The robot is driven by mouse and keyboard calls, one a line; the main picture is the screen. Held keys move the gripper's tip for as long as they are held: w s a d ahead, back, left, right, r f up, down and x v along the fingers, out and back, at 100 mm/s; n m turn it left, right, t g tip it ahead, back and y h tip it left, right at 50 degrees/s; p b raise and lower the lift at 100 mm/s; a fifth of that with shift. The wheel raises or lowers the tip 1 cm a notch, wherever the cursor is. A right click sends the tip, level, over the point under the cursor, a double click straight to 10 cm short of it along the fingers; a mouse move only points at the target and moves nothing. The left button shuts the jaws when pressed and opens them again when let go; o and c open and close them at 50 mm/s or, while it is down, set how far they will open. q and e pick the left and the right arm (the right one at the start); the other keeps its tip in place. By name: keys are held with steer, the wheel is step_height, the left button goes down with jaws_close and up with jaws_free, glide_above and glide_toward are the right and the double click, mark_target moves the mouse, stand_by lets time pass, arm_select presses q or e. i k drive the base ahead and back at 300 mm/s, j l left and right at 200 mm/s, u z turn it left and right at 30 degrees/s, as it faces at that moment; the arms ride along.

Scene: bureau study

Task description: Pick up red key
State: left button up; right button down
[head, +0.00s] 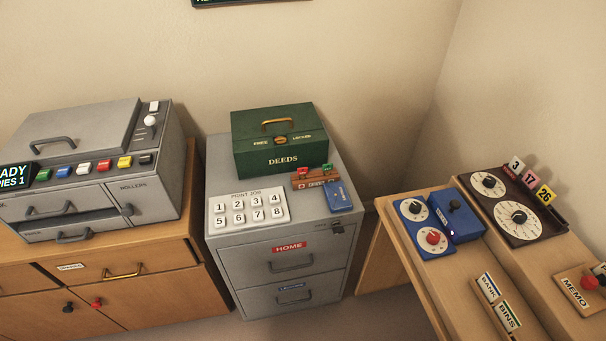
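A small red item (303,171), which looks like the red key's head, stands in a little wooden rack (300,184) on top of the grey filing cabinet (223,170). A green one (327,168) stands beside it on the right in the same rack. The shafts are hidden or too small to make out. Neither of my grippers is in view.
A green deeds box (281,160) stands right behind the rack. A grey machine (150,200) stands left; a desk with dials (410,270) stands right.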

mark_target(301, 172)
steer(key=i+j, duration=0.1)
steer(key=j, duration=0.3)
steer(key=i+j, duration=0.15)
steer(key=j, duration=0.2)
steer(key=i+j, duration=0.1)
steer(key=j, duration=0.3)
steer(key=j+z, duration=0.1)
steer(key=z, duration=1.45)
